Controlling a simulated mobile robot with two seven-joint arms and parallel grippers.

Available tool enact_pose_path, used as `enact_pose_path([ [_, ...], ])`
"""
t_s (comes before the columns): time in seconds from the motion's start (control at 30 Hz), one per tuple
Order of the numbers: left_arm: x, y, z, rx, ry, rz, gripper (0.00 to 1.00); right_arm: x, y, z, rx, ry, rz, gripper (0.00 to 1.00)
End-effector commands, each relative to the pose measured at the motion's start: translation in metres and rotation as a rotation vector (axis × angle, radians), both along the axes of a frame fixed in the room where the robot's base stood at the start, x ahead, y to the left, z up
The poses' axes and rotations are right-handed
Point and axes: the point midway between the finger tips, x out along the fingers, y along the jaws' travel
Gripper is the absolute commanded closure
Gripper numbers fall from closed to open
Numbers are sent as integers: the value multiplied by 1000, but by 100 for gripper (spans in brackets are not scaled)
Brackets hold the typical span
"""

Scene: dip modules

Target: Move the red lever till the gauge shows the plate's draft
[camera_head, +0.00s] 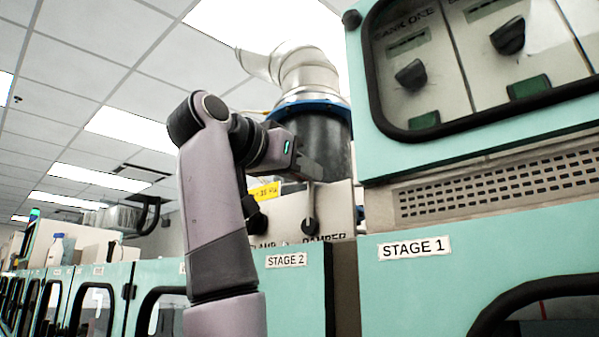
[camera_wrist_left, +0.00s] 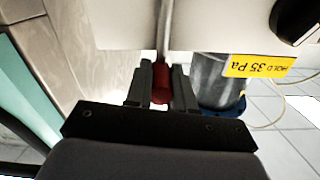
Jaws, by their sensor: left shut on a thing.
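The lever's red end (camera_wrist_left: 160,92) sits between the two fingers of my left gripper (camera_wrist_left: 162,85), which is shut on it. A thin metal rod (camera_wrist_left: 164,30) runs from the red end toward a pale panel. In the head view my left gripper (camera_head: 308,168) is at the panel marked DAMPER, above a dark round part (camera_head: 310,228); the red end is hidden there. A yellow plate (camera_wrist_left: 262,65) reads HOLD 35 Pa, upside down in the wrist view; it shows partly in the head view (camera_head: 264,191). I see no gauge face. My right gripper is out of view.
A dark cylinder with a blue rim (camera_head: 311,106) and a silver duct (camera_head: 305,68) stand behind the gripper. A teal cabinet with a window (camera_head: 480,136) and a vent grille (camera_head: 500,183) stands close on the right. Lower teal units are labelled STAGE 1 and STAGE 2.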

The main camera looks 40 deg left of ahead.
Motion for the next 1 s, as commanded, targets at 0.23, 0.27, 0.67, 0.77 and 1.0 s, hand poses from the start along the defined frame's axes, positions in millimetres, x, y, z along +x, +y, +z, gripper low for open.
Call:
enact_pose_path([
  [0.23,-1,-2,0,35,-3,2,100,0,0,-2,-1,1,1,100],
  [0.27,-1,-2,0,35,-3,2,100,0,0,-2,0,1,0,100],
  [0.67,-1,-2,0,34,-4,1,52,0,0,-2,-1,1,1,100],
  [0.77,-6,-2,0,34,-6,1,52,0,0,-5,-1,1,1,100],
  [1.0,-44,1,-2,34,-8,2,52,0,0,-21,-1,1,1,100],
])
